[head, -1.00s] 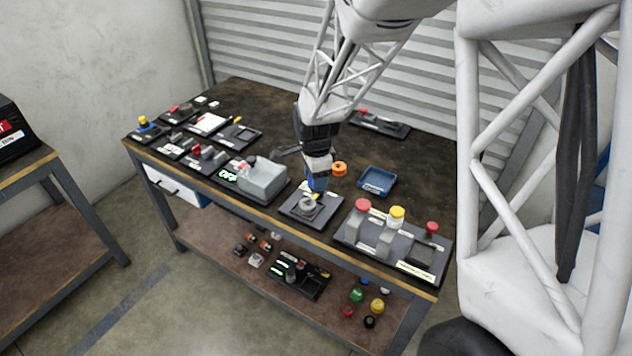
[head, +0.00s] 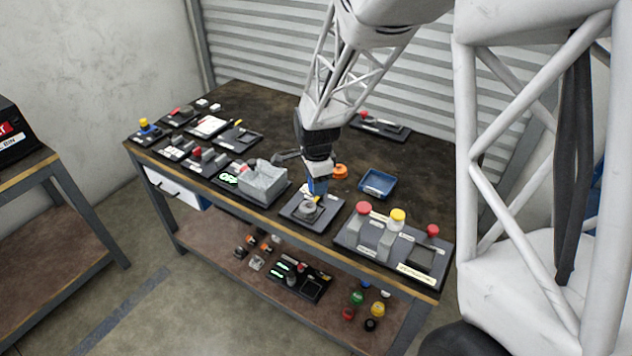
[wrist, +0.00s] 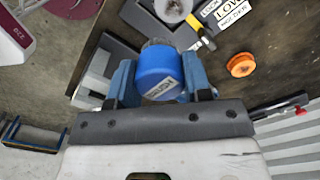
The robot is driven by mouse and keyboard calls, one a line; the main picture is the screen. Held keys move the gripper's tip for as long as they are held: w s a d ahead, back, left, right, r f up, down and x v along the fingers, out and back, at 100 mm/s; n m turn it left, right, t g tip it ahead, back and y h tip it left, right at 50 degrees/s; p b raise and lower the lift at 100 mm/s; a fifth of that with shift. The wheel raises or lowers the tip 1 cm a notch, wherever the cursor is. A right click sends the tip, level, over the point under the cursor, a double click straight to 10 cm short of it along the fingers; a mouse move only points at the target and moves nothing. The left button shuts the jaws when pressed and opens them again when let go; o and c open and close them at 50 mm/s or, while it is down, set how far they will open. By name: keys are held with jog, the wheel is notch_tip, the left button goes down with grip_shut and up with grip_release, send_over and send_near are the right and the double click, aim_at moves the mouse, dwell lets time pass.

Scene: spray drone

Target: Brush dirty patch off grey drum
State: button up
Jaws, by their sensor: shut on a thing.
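The grey drum (head: 308,208) stands on a dark square plate (head: 294,216) near the front edge of the bench. It also shows at the top of the wrist view (wrist: 172,8), partly cut off. My gripper (head: 318,186) is over the drum, pointing down. In the wrist view its blue fingers are shut on the blue handle of a brush (wrist: 158,76). The brush's dark end (wrist: 153,42) points toward the drum. Contact between brush and drum cannot be made out, and no dirty patch is clearly visible. A small yellow part (wrist: 207,41) lies beside the drum.
A grey block (head: 263,183) stands left of the drum. A panel with red and yellow knobs (head: 397,217) is to the right. Behind are an orange ring (head: 340,171) and a blue tray (head: 377,182). The bench's back middle is mostly clear.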

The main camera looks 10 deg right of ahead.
aim_at(312, 207)
jog(key=shift+f, duration=3.5)
jog(key=shift+w+a+f, duration=0.15)
jog(key=shift+f, duration=0.1)
jog(key=shift+w+a, duration=0.25)
jog(key=shift+a, duration=0.05)
jog(key=shift+c, duration=0.3)
jog(key=shift+w+a+f, duration=0.1)
jog(key=shift+w+a, duration=1.5)
jog(key=shift+s+d, duration=0.25)
jog(key=shift+d, duration=0.05)
jog(key=shift+s+d, duration=0.15)
jog(key=shift+s, duration=0.05)
jog(key=shift+s+d, duration=0.3)
jog(key=shift+d, duration=0.05)
jog(key=shift+s+d, duration=0.7)
jog(key=shift+s, duration=0.05)
jog(key=shift+s+d, duration=0.5)
jog(key=shift+d, duration=0.05)
jog(key=shift+r, duration=4.1)
